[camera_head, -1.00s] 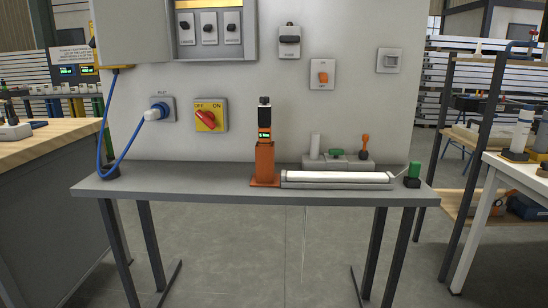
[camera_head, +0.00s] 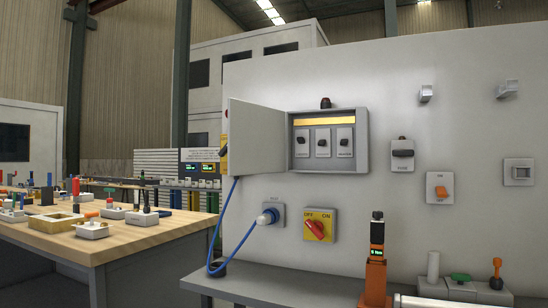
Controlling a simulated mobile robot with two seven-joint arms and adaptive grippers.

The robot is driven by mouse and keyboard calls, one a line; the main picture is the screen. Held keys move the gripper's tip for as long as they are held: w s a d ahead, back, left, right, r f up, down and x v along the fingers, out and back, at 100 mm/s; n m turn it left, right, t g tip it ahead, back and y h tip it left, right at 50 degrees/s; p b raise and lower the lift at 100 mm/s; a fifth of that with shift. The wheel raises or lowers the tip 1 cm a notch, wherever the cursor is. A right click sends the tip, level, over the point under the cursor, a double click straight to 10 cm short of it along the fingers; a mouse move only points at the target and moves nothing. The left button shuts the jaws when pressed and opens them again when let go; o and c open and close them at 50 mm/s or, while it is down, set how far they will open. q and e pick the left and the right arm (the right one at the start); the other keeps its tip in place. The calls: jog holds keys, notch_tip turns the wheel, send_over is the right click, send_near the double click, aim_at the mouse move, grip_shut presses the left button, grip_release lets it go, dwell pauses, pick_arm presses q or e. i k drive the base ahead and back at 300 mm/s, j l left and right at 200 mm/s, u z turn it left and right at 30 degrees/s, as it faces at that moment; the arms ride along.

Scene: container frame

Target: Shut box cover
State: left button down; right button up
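A grey wall box (camera_head: 328,141) is mounted on the pale panel near the middle of the view. Its cover (camera_head: 257,142) is hinged on the left side and stands wide open, swung out to the left. Inside the box are three black switches on white plates and a yellow strip (camera_head: 322,122) above them. A small dark knob sits on top of the box. Neither of my grippers is in view.
A blue cable (camera_head: 228,222) hangs from a plug (camera_head: 267,217) left of a red rotary switch (camera_head: 318,226). A cluttered wooden workbench (camera_head: 120,240) stands at left.

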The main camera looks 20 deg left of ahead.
aim_at(256, 135)
jog(key=i+j+z, duration=0.2)
jog(key=j, duration=0.5)
jog(key=i+j+z, duration=0.25)
jog(key=j, duration=0.45)
jog(key=i+j+z, duration=0.2)
jog(key=j, duration=0.55)
jog(key=i+j+z, duration=0.2)
jog(key=j, duration=0.6)
jog(key=j+z, duration=0.25)
jog(key=j, duration=0.55)
